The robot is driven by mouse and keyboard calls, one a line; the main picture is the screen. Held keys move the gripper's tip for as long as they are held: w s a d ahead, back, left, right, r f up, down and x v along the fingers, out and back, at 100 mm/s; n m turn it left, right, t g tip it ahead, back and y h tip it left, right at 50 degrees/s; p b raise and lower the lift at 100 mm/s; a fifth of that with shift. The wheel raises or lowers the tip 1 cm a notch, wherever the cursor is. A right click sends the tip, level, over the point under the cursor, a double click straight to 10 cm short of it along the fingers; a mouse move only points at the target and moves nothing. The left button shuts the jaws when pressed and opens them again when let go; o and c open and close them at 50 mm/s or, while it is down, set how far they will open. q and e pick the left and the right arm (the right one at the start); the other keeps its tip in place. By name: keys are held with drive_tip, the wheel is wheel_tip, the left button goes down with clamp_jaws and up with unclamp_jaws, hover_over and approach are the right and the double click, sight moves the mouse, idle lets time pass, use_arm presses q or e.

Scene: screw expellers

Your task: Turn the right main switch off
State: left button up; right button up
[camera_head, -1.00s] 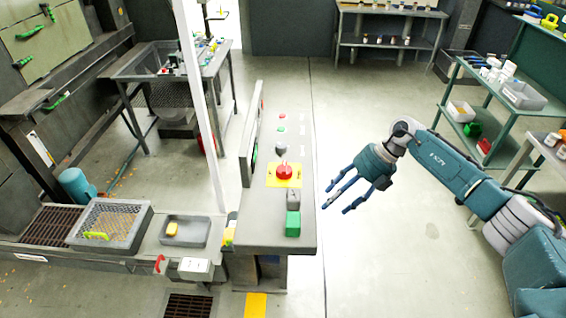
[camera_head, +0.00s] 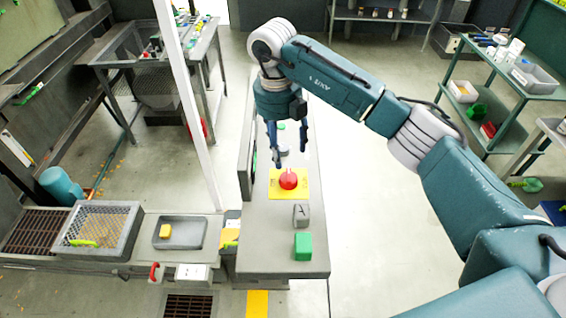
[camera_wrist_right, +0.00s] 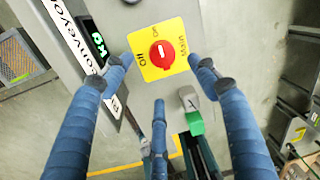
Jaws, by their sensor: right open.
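The main switch is a red round knob (camera_head: 288,179) on a yellow square plate (camera_head: 274,191) on top of the grey control panel (camera_head: 265,250). In the right wrist view, the red knob (camera_wrist_right: 162,54) bears a short white mark and the plate has black lettering, including MAIN. My right gripper (camera_head: 289,158) points down with its fingers spread, just behind and above the knob in the head view. In the right wrist view, its open fingers (camera_wrist_right: 160,66) frame the plate, with nothing between them. I cannot tell their exact height above it. My left gripper is not in view.
A grey tray (camera_head: 205,232) with a yellow piece stands left of the panel. A white post (camera_head: 190,110) rises at the left. Floor right of the panel is clear.

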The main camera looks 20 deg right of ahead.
sight(288, 175)
drive_tip(key=f+p, duration=0.1)
drive_tip(key=f, duration=0.1)
drive_tip(key=f+p, duration=0.1)
drive_tip(key=f, duration=0.1)
drive_tip(key=s+f+p, duration=0.1)
drive_tip(key=f, duration=0.1)
drive_tip(key=shift+s+d+f, duration=0.1)
drive_tip(key=shift+d+f, duration=0.15)
drive_tip(key=shift+d, duration=0.1)
drive_tip(key=shift+w+f+p, duration=0.2)
drive_tip(key=shift+f+p, duration=0.2)
drive_tip(key=shift+f, duration=1.4)
drive_tip(key=shift+d, duration=0.1)
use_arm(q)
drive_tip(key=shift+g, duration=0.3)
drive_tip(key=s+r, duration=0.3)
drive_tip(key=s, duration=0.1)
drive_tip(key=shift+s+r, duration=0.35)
use_arm(e)
drive_tip(key=shift+f, duration=0.1)
drive_tip(key=c, duration=1.2)
